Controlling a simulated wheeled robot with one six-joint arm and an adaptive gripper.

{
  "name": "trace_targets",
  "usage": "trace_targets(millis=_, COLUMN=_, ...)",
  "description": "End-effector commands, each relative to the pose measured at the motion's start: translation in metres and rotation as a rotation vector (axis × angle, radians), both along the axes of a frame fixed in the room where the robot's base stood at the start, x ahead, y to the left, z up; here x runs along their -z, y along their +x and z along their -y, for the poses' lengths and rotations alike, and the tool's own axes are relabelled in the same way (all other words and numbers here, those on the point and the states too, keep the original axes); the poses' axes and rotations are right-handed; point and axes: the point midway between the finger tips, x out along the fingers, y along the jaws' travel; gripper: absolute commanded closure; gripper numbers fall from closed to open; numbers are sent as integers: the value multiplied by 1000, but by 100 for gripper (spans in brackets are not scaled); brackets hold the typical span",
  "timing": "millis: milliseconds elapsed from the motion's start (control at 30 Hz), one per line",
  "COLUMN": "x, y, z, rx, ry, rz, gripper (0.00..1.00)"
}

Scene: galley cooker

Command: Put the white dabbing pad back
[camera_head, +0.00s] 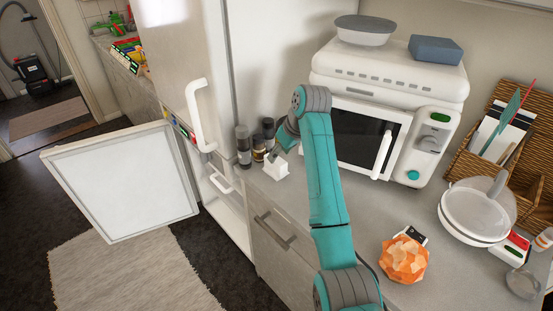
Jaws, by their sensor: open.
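A small white object (276,168), perhaps the white dabbing pad, sits near the counter's left edge, beside several dark-topped jars. It is small and partly covered, so I cannot tell its exact shape. My gripper (274,156) is open, at the end of my teal arm, close above or at this white object. The wrist hides part of the gripper. I cannot tell whether the fingers touch the object or stand around it.
Jars (243,147) stand just left of the gripper. A white microwave (362,132) is to its right, with a blue-grey block (436,50) on top. An orange faceted object (403,260) and white bowls (477,211) occupy the right counter. A white door (122,182) hangs open at left.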

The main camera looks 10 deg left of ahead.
Motion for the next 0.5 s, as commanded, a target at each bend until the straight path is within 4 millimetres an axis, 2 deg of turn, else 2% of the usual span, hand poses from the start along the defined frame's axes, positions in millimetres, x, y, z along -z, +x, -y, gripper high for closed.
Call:
trace_targets(millis=33, x=-11, y=-2, z=4, rx=1, ry=1, rz=4, gripper=48)
trace_targets(millis=200, x=-38, y=-10, z=15, rx=1, ry=0, rz=3, gripper=48)
trace_targets(millis=500, x=-60, y=-16, z=23, rx=0, ry=0, rz=0, gripper=48)
